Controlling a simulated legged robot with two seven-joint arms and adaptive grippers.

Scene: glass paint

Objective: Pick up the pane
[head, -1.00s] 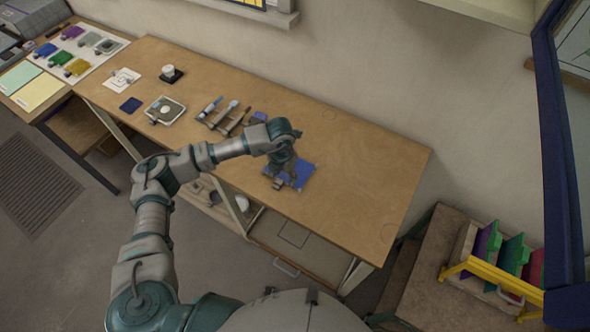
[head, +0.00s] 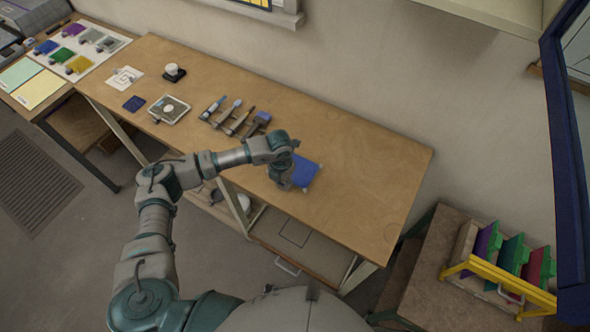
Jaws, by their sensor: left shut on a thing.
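The blue pane (head: 307,172) is at the middle right of the wooden workbench (head: 365,165). Small pale bits show at its corners. My left gripper (head: 285,183) is at the pane's left edge, shut on the pane. The gripper and wrist hide that edge and the fingertips. I cannot tell whether the pane is clear of the bench top. My right gripper is not in view.
A tool rest with several brushes (head: 235,118) lies left of the gripper. Farther left are a tray with a round white piece (head: 169,109) and a dark blue square (head: 134,103). A yellow rack (head: 495,279) holds coloured panes at lower right. The bench's right end is clear.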

